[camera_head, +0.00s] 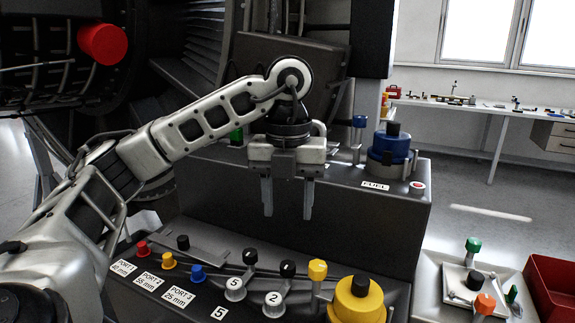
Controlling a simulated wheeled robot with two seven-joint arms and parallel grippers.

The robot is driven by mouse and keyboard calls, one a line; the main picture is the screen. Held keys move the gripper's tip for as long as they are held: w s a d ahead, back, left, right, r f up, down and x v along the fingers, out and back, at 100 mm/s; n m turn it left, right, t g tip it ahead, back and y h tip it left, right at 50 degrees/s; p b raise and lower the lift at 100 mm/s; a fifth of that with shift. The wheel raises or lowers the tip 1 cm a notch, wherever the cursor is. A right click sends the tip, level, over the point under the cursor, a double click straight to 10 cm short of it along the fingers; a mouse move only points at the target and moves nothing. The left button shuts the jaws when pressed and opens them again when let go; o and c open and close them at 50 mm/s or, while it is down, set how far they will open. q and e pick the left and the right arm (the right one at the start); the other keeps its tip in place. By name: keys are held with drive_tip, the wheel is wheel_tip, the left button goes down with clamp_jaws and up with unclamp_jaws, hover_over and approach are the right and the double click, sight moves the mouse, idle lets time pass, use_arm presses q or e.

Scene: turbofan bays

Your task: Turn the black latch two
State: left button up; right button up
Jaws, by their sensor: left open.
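The black latch two (287,268) is on the front panel, with a black knob at the end of a short grey lever. The lever's round white base is marked 2. My left gripper (288,214) hangs with its fingers pointing down above and behind the latch. It is open and empty, with a clear gap between its fingers, and appears apart from the latch. My right gripper is not in view.
A similar black-knobbed latch marked 5 (249,256) stands just left. A yellow-knobbed lever (317,269) and a yellow cap (360,303) stand right. Small port plugs line the left side. The raised dark FUEL box (350,235) stands behind.

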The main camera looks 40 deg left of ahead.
use_arm(q)
drive_tip(key=shift+r, duration=1.95)
